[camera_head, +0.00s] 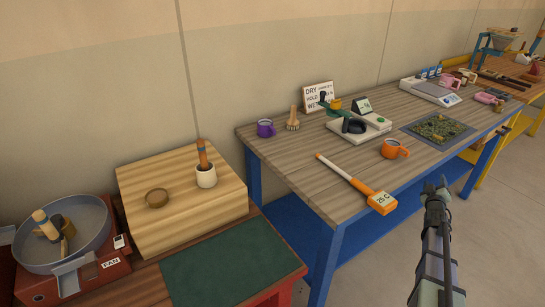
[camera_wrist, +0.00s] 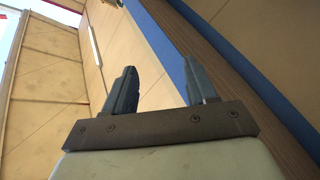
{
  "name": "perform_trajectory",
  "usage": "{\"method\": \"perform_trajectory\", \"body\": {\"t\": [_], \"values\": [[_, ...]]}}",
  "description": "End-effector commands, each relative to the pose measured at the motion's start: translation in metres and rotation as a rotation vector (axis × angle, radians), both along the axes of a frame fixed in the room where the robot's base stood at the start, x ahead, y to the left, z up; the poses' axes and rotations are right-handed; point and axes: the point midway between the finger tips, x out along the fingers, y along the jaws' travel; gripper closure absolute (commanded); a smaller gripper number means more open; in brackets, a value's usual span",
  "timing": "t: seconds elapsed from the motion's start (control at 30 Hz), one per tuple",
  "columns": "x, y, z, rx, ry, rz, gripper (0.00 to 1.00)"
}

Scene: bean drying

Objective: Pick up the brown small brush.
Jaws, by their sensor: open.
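A small brown brush (camera_head: 293,122) with a short upright handle and pale bristles stands on the grey-brown wooden table (camera_head: 300,165) in the head view, beside a purple mug. My gripper (camera_head: 437,186) is at the table's front right, well to the right of the brush and apart from it. Its fingers show spread and empty in the wrist view (camera_wrist: 160,78). The brush does not show in the wrist view.
A purple mug (camera_head: 265,128), a sign (camera_head: 318,97) and a scale device (camera_head: 375,128) stand around the brush. The table's front left is clear.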

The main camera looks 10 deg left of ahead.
Motion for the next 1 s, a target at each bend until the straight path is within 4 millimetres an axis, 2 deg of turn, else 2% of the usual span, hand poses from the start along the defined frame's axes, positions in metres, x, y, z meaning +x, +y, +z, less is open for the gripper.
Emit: {"method": "perform_trajectory", "body": {"t": [0.03, 0.2, 0.5, 0.7, 0.87, 1.0], "values": [[0.007, -0.007, 0.02, -0.03, -0.041, 0.004, 0.43], [0.016, -0.018, 0.065, -0.104, -0.134, 0.016, 0.43], [0.034, -0.02, 0.123, -0.189, -0.224, 0.031, 0.43], [0.058, 0.003, 0.145, -0.2, -0.207, 0.043, 0.43], [0.078, 0.03, 0.148, -0.182, -0.148, 0.054, 0.43], [0.097, 0.062, 0.148, -0.159, -0.081, 0.067, 0.43]]}}
